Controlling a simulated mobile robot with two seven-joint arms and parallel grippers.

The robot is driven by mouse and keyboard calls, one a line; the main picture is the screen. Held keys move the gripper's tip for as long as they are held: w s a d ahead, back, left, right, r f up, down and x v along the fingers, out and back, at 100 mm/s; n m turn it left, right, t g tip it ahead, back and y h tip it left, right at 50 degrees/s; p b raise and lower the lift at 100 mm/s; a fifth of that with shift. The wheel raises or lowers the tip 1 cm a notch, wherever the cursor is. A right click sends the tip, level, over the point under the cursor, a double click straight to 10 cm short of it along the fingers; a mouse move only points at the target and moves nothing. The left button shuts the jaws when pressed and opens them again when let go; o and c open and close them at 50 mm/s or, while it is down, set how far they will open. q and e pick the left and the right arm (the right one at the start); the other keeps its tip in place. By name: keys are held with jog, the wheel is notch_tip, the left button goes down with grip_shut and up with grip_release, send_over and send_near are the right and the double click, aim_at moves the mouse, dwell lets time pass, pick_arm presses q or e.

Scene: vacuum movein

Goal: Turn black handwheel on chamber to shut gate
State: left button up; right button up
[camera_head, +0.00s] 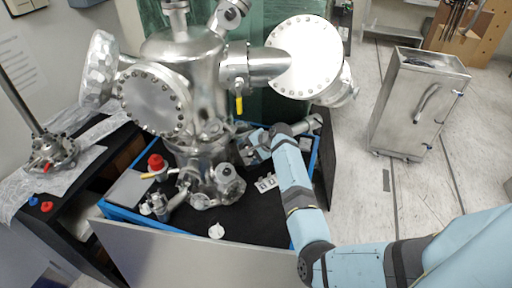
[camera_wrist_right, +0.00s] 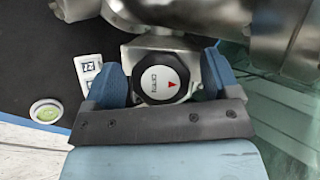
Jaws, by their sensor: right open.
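The black handwheel (camera_wrist_right: 143,86) has a round white face with a red arrow and small lettering. It sits on a silver metal block in the right wrist view. My right gripper (camera_wrist_right: 160,72) is open, with one blue finger on each side of the handwheel; I cannot tell whether they touch it. In the head view my right gripper (camera_head: 256,142) reaches in beside the lower right of the steel chamber (camera_head: 185,55), and the handwheel is hidden there. The gate is not visible inside the chamber. My left gripper is not in view.
The chamber stands on a black bench with a blue rim (camera_head: 175,229). Steel pipes and a round flange (camera_head: 303,57) hang over my right gripper. A steel cart (camera_head: 415,100) stands on the floor at right.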

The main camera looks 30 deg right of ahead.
jog(key=b+v, duration=0.1)
jog(key=v, duration=1.2)
jog(key=shift+s+b, duration=0.15)
jog(key=shift+b, duration=0.2)
jog(key=shift+r, duration=0.15)
